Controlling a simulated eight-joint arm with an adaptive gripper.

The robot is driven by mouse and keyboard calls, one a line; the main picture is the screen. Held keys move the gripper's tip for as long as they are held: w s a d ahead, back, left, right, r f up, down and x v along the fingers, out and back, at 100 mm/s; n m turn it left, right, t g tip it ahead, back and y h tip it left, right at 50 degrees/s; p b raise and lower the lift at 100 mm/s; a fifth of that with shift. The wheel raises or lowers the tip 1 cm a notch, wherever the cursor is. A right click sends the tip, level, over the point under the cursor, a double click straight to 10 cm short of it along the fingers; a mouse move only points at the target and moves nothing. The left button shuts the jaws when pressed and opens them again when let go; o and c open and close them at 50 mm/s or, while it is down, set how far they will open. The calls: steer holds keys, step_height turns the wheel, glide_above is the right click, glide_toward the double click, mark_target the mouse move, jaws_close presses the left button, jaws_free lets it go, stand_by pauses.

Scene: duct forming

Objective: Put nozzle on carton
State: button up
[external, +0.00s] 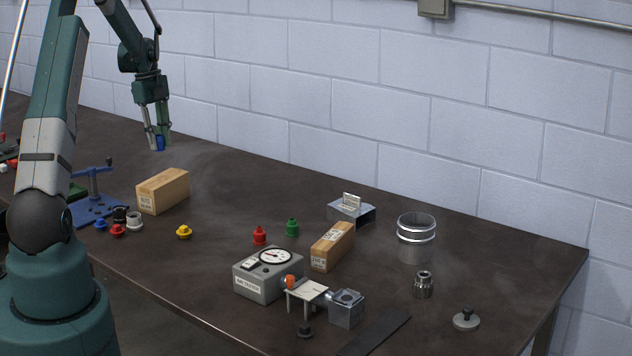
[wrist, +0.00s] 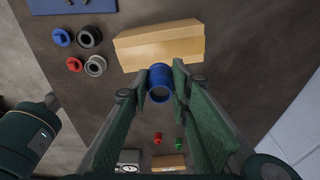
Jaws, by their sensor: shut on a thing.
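My gripper (external: 157,146) is shut on a blue nozzle (external: 160,143) and holds it in the air above the table's left part. In the wrist view the nozzle (wrist: 160,86) sits between the two green fingers. A tan carton (external: 163,191) lies on the table below the gripper in the external view, with clear space between nozzle and carton. In the wrist view this carton (wrist: 160,46) shows just beyond the fingertips. A second, smaller carton (external: 333,246) lies near the table's middle; it also shows at the bottom of the wrist view (wrist: 168,163).
Small blue, black, red and white fittings stand left of the larger carton, by a blue fixture (external: 95,208). A yellow fitting (external: 184,232), red (external: 259,236) and green (external: 292,228) pieces, a grey gauge box (external: 268,275) and a metal duct ring (external: 416,238) stand farther right.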

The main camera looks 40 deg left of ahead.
glide_above(163, 178)
steer(key=shift+s+a+f, duration=0.1)
steer(key=shift+f, duration=1.4)
steer(key=shift+a+f, duration=0.1)
steer(key=shift+f, duration=1.4)
steer(key=shift+f+p, duration=0.35)
steer(key=shift+f, duration=1.5)
steer(key=shift+f, duration=0.15)
steer(key=o, duration=0.8)
